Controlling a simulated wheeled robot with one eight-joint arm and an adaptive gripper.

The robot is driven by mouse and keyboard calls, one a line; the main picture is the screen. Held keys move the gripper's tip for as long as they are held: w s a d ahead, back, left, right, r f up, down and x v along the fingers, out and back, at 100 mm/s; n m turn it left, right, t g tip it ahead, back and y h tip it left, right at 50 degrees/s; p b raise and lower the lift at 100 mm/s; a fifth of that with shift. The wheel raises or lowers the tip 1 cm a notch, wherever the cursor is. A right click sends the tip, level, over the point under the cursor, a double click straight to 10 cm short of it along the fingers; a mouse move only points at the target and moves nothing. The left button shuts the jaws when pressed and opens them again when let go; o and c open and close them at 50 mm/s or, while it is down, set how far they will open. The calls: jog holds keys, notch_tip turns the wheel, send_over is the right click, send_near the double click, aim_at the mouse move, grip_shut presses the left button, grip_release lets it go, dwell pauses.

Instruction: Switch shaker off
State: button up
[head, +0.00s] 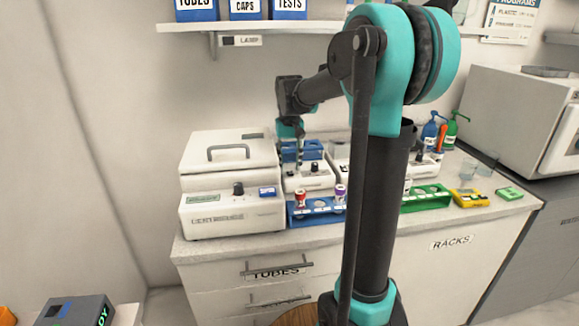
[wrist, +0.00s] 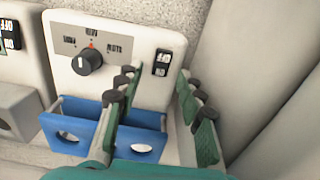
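A white device (head: 309,178) with a dark knob and a blue rack-like tray (head: 301,149) behind it stands mid-counter. I take it for the shaker; its label is not readable. In the wrist view its front panel (wrist: 120,80) carries a round dark knob (wrist: 86,62) and a small black rocker switch (wrist: 161,62) with white lettering. Which side of the switch is pressed is unclear. My gripper (wrist: 158,78) is open and empty, its green-padded fingers apart on either side of the switch's line. In the head view my gripper (head: 300,158) points down over the device.
A lidded white bath (head: 230,213) stands to the left. A blue rack (head: 322,210) with capped tubes sits in front. A green rack (head: 428,198) and yellow box (head: 468,198) lie right. A neighbouring device's switch (wrist: 10,35) shows at the wrist view's left edge.

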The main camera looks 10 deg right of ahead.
jog(key=shift+f, duration=0.45)
grip_shut()
jog(key=shift+s, duration=0.1)
jog(key=shift+s+t, duration=0.25)
jog(key=shift+t, duration=0.45)
jog(key=shift+s+r+t, duration=0.1)
jog(key=shift+s+t, duration=0.05)
jog(key=shift+t, duration=0.65)
jog(key=shift+s+t, duration=0.15)
jog(key=shift+t, duration=0.65)
